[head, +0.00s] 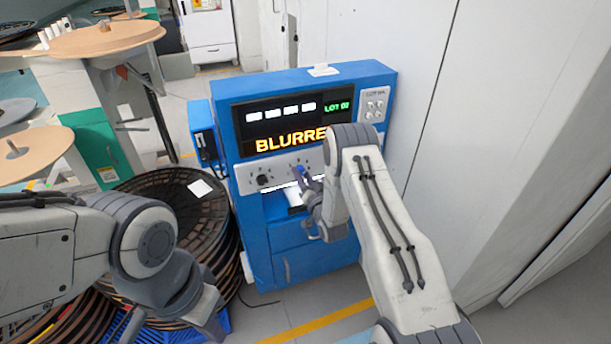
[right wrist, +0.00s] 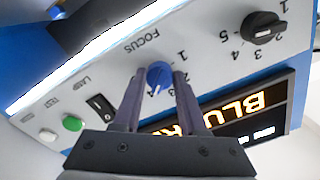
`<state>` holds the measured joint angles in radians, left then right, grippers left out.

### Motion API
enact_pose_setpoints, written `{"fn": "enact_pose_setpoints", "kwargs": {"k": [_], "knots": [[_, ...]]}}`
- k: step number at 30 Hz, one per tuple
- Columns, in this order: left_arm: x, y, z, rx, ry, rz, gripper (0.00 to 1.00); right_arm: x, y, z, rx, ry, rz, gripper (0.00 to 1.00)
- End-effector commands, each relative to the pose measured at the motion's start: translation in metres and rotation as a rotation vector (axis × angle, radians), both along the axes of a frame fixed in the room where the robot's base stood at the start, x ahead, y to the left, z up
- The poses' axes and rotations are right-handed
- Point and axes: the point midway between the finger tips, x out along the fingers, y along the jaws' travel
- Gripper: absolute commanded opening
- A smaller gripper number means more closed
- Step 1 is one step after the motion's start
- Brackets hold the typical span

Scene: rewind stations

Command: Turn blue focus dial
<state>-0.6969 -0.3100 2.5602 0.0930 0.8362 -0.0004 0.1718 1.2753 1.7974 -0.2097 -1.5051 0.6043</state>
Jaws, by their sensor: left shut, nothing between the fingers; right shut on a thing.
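In the head view the dial (head: 298,170) shows small, partly covered by my right gripper (head: 305,180). In the right wrist view the two fingers of my right gripper (right wrist: 160,86) are shut on the dial, one on each side. The screen (head: 285,120) reads "BLURRE", its end hidden by my right arm. My left gripper (head: 212,322) is low at the left, away from the machine, shut and empty; its fingertips are hard to make out.
A black dial (right wrist: 263,28) is on the same panel. A lamp switch (right wrist: 100,106) and a green button (right wrist: 72,123) are on the other side. The blue machine (head: 330,260) stands by a white wall. Dark reels (head: 175,195) are stacked to its left.

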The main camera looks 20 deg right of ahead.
Motion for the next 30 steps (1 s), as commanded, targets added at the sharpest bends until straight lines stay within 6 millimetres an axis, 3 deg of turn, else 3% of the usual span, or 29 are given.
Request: {"fn": "enact_pose_setpoints", "kwargs": {"k": [14,30], "knots": [[0.0,0.0,-0.01,0.0,0.0,0.0,0.0,-0.001,-0.001,-0.005,-0.106,0.002,-0.009,0.0],[0.0,0.0,-0.046,0.0,0.0,0.0,0.0,-0.001,-0.001,-0.006,-0.564,-0.012,-0.006,0.0]]}}
